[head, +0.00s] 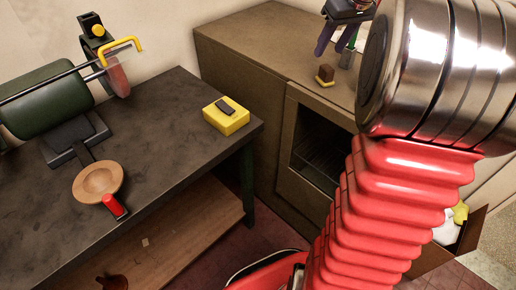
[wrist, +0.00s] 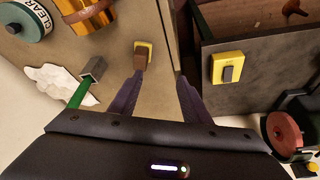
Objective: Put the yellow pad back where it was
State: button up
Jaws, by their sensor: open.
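On the cabinet (head: 250,45) are a teal tin (wrist: 22,24), a brass container (wrist: 88,18), a green-handled tool (wrist: 82,92) and a white cloth (wrist: 55,80).

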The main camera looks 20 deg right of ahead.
jog(key=s+a+f, duration=0.1)
jog(key=s+a, duration=0.2)
jog(key=a, duration=0.7)
jog(key=s+a, duration=0.4)
jog(key=a, duration=0.6)
jog(key=s+a+f+t, duration=0.1)
jog(key=s+a+f, duration=0.8)
jog(key=s+a, duration=0.3)
jog(key=shift+s+f+n, duration=0.15)
jog(key=shift+s+n, duration=0.15)
jog(key=shift+s, duration=0.05)
jog(key=shift+a, duration=0.1)
jog(key=shift+c, duration=0.4)
jog(key=shift+c, duration=1.1)
